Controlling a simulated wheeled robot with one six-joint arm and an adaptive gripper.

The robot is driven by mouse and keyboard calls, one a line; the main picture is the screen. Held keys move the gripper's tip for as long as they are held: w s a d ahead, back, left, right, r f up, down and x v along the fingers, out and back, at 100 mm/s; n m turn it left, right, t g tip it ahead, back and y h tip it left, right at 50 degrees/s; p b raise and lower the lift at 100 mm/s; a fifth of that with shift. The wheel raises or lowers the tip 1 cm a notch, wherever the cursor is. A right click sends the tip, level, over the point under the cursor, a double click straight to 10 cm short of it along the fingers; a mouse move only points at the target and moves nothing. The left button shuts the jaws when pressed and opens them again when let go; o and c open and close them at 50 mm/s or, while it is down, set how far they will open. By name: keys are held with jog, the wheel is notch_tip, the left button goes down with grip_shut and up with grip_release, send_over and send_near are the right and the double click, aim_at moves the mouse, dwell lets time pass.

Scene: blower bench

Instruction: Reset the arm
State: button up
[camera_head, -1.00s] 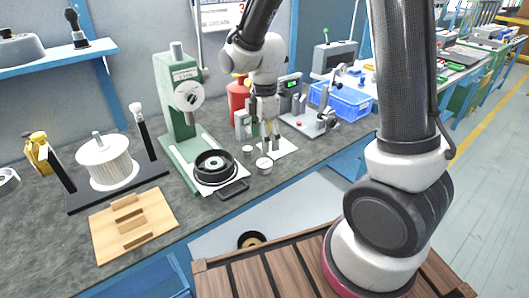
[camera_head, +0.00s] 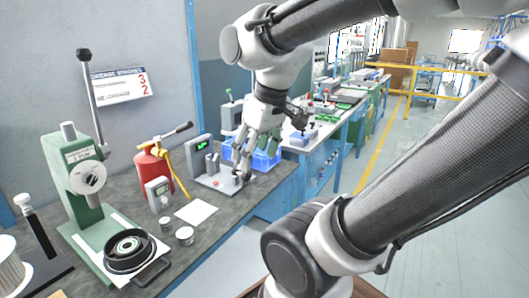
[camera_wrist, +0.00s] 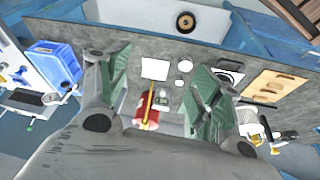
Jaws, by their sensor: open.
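My gripper (camera_head: 257,150) hangs from my arm above the right part of the bench in the head view, near the blue bin. Its two green-grey fingers (camera_wrist: 155,85) are spread apart in the wrist view, with nothing between them close up. The bench top with a white sheet (camera_wrist: 155,68) and a red canister (camera_wrist: 147,112) shows farther off between and below them. My arm spans the upper right of the head view.
A green press (camera_head: 85,185) with a black ring part (camera_head: 128,248) stands at left. A red grease canister (camera_head: 152,172), a small meter (camera_head: 158,194), a white sheet (camera_head: 196,212) and small white cups (camera_head: 185,235) are on the bench. A blue bin (camera_head: 265,160) sits behind my gripper.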

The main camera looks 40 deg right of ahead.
jog(key=shift+s+d+r+m, duration=0.1)
jog(key=shift+s+d+m, duration=0.15)
jog(key=shift+s+m, duration=0.3)
jog(key=shift+s+d+r+m, duration=0.1)
jog(key=shift+s+d+m, duration=0.1)
jog(key=shift+s+m, duration=0.35)
jog(key=shift+s, duration=0.1)
dwell(0.4)
